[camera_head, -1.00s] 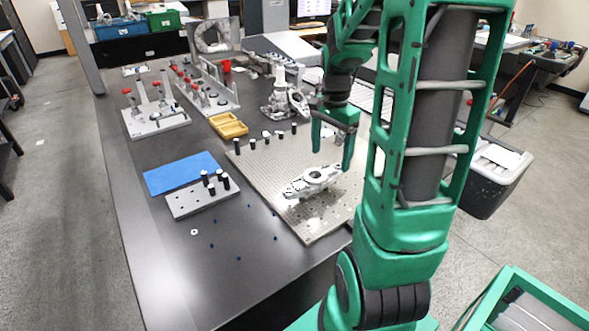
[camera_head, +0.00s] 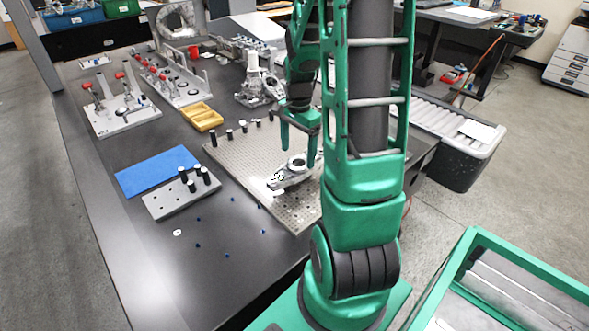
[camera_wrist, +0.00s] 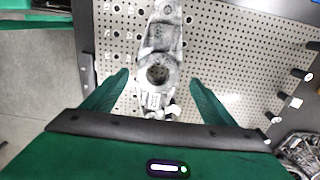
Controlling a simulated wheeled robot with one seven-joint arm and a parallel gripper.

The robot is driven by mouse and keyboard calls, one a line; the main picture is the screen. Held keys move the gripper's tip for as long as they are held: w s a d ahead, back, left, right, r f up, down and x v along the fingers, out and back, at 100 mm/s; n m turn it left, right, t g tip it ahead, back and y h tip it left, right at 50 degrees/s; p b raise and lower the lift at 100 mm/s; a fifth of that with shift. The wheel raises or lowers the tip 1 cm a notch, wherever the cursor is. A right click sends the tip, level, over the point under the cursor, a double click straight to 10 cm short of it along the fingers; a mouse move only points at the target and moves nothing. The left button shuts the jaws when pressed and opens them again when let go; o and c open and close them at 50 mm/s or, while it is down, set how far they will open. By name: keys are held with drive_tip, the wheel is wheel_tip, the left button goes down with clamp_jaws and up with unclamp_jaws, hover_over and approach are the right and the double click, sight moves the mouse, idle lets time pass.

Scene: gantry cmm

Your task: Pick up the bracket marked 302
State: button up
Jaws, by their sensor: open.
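A grey metal bracket (camera_head: 288,173) with a round central hub lies on the perforated fixture plate (camera_head: 233,159). In the wrist view the bracket (camera_wrist: 160,72) runs lengthwise between my fingers, its hub hole facing me; small white labels show on it but I cannot read a number. My gripper (camera_head: 299,150) points down just above the bracket, its green fingers apart and empty. In the wrist view my gripper (camera_wrist: 158,92) has a finger on either side of the bracket, with gaps on both sides. My arm hides the bracket's right end in the head view.
Several black posts (camera_head: 243,126) stand along the plate's back edge. A grey block with pins (camera_head: 180,197) and a blue mat (camera_head: 156,171) lie to the left. Yellow trays (camera_head: 202,117) and another metal casting (camera_head: 254,88) stand behind. Small blue pieces lie on the dark table.

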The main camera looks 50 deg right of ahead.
sight(298, 159)
drive_tip(key=shift+s+f, duration=0.1)
drive_tip(key=shift+f, duration=1.8)
drive_tip(key=c, duration=1.6)
drive_tip(key=shift+r, duration=0.15)
